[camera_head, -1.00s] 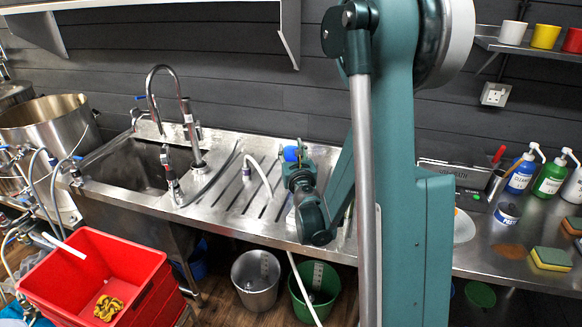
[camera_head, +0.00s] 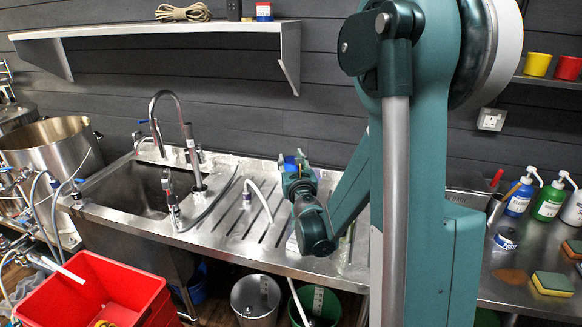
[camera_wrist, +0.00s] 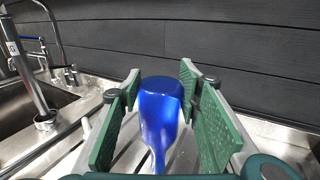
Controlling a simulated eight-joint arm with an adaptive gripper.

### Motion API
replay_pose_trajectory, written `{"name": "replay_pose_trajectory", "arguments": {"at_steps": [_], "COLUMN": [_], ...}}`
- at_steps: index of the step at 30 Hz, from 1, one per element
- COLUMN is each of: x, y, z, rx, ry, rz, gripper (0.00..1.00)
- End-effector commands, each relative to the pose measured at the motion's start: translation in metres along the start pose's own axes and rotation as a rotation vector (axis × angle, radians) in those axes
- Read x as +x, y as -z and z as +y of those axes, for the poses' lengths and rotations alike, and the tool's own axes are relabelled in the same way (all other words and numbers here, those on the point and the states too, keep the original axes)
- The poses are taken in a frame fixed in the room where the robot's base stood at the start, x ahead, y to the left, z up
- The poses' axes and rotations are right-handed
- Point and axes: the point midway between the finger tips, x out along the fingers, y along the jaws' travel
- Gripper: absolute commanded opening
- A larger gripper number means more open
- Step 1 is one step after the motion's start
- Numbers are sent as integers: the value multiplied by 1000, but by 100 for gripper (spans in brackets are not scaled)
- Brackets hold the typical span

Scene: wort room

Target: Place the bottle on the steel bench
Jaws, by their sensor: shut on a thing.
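The bottle is blue and glossy. In the wrist view the bottle (camera_wrist: 160,108) sits between the green finger pads of my gripper (camera_wrist: 158,120), its wide end away from the camera and its body narrowing toward it. My gripper is shut on it. In the head view only a small blue patch of the bottle (camera_head: 290,163) shows at my gripper (camera_head: 297,170), over the back of the grooved steel drainboard (camera_head: 228,222). I cannot tell how far above the surface it is. A steel bench (camera_head: 490,290) runs along the right, partly hidden by my arm.
On the right bench stand a blue bottle (camera_head: 520,198), a green bottle (camera_head: 548,203) and a sponge (camera_head: 552,284). A sink (camera_head: 135,190) with a tall tap (camera_head: 152,115) is left of the drainboard. A red crate (camera_head: 150,297) and buckets are below.

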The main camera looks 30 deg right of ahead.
Motion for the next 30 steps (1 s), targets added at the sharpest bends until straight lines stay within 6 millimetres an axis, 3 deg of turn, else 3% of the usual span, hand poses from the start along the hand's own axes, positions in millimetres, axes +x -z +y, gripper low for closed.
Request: {"name": "replay_pose_trajectory", "arguments": {"at_steps": [3,10,30], "x": [-1,0,0], "y": [-17,-33,-36], "z": [0,0,0], "rx": [0,0,0], "ry": [0,0,0], "rz": [0,0,0], "gripper": [8,8,8]}}
